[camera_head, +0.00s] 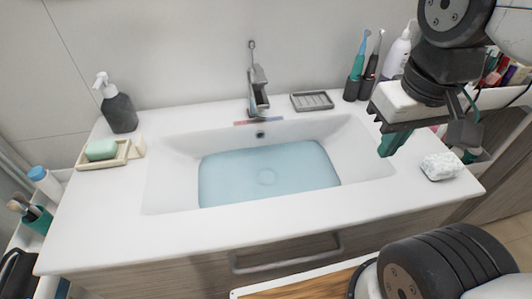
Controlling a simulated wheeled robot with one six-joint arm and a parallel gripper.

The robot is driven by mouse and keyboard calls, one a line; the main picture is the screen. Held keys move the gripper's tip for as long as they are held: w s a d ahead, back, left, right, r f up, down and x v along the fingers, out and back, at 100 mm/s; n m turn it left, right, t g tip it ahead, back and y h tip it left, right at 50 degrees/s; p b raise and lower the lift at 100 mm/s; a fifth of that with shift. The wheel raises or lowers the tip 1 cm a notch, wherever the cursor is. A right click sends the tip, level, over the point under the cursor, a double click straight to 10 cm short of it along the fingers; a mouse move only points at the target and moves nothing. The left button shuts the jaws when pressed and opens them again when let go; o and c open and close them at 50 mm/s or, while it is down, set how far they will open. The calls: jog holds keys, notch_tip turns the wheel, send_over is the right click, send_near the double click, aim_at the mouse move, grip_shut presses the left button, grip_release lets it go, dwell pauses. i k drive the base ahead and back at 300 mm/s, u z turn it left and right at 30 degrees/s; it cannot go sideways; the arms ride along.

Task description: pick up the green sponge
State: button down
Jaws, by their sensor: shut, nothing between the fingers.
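A pale green block (101,149), the only plainly green block I see and so likely the green sponge, lies in a beige tray (118,158) on the left of the white counter. My gripper (386,151) is at the right, above the right end of the basin, with its teal fingers pointing down. It is shut and empty, far from the green block. A whitish, speckled lump (441,166) lies on the counter to the right of my gripper; what it is I cannot tell.
The basin (160,187) holds bluish water, with a faucet (258,90) behind it. A dark pump bottle (119,110) stands behind the tray. A grey soap dish (312,101), toothbrushes (358,60) and a white bottle (397,55) stand at the back right. The front counter strip is clear.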

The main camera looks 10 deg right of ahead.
aim_at(441, 166)
jog(key=z, duration=0.95)
jog(key=k, duration=1.25)
jog(key=z, duration=0.75)
jog(key=i, duration=1.05)
jog(key=u, duration=0.5)
